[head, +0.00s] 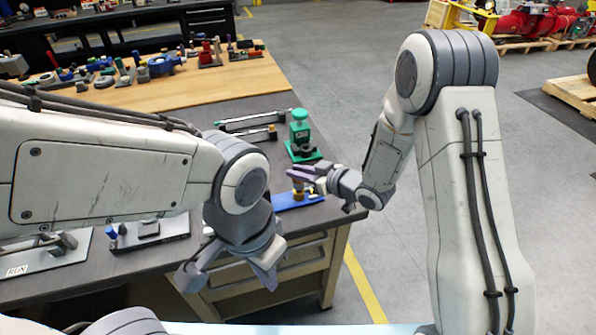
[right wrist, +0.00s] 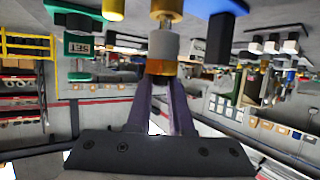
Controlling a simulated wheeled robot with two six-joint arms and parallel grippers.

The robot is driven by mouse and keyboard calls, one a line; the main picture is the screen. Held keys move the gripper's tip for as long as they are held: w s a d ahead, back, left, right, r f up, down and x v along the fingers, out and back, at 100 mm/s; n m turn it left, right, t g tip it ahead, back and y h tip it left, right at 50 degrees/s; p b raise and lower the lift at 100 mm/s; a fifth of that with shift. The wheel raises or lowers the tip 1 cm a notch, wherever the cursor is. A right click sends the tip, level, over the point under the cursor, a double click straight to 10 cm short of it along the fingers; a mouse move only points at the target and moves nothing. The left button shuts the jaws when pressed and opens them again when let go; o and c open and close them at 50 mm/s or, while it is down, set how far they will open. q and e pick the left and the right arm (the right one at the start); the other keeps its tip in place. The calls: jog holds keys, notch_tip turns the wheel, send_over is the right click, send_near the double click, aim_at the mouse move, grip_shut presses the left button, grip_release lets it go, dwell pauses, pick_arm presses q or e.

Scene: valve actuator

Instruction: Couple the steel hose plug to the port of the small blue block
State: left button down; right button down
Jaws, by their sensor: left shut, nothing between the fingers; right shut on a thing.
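My right gripper (head: 303,173) is shut, above the blue base (head: 298,200) near the table's right corner. In the right wrist view its purple fingers (right wrist: 162,82) meet on a part with an orange band (right wrist: 163,69) and grey collar (right wrist: 163,46), apparently the hose plug. A thin steel stem (right wrist: 165,23) lies between the collar and a brass piece (right wrist: 165,6), in line with them. I cannot tell whether the plug is seated. The blue base also shows in the right wrist view (right wrist: 225,7). My left gripper (head: 268,272) is shut and empty, low in front of the drawers.
A green device (head: 300,135) stands just behind the blue base; it also shows in the right wrist view (right wrist: 82,46). Black-and-silver tools (head: 250,135) lie left of it. A wooden board (head: 215,78) with several parts is at the back.

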jog(key=shift+f+b, duration=0.6)
jog(key=shift+f, duration=0.2)
jog(key=c, duration=0.7)
grip_release()
jog(key=shift+r, duration=0.1)
jog(key=shift+c, duration=0.2)
jog(key=b+v, duration=0.1)
jog(key=v, duration=0.9)
jog(key=shift+s+d+r, duration=0.1)
jog(key=shift+d+r, duration=0.05)
